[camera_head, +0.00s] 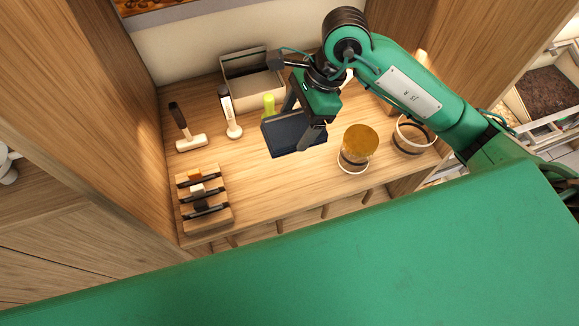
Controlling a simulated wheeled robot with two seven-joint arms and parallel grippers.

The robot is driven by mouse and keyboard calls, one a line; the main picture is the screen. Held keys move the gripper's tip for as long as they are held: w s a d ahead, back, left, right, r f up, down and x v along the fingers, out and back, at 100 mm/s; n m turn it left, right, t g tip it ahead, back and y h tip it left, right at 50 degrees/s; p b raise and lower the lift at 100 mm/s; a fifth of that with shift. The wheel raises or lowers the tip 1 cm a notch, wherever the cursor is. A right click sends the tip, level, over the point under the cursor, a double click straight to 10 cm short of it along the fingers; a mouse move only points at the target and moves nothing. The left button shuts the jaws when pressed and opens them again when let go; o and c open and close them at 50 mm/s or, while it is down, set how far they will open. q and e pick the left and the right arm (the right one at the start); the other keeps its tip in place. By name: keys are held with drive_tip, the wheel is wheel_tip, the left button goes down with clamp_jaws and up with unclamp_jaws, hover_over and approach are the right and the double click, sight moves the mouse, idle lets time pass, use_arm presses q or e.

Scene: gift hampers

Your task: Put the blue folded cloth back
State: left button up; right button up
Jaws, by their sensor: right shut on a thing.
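The blue folded cloth (283,136) is a dark blue flat rectangle near the middle of the view, tilted. My right gripper (302,122) reaches in from the right and is shut on the cloth, with one finger in front of it. The cloth appears held above the wooden worktop (245,155), but the gap is hard to judge. The gripper hides part of the cloth and of the worktop behind it. My left gripper is not in view.
A grey open bin (227,67) stands at the back wall. A mallet (188,138), a white-headed tool (231,118) and a green item (268,104) are nearby. A wooden rack (222,213) is front left. A gold-topped jar (360,142) and a white round container (404,140) stand right.

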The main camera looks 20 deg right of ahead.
wheel_tip(320, 180, down, 15)
drive_tip(key=p, duration=0.2)
drive_tip(key=shift+r+p, duration=0.1)
drive_tip(key=shift+p, duration=0.3)
wheel_tip(320, 180, down, 5)
drive_tip(key=shift+s+p, duration=0.1)
drive_tip(key=shift+p, duration=0.3)
drive_tip(key=o, duration=0.9)
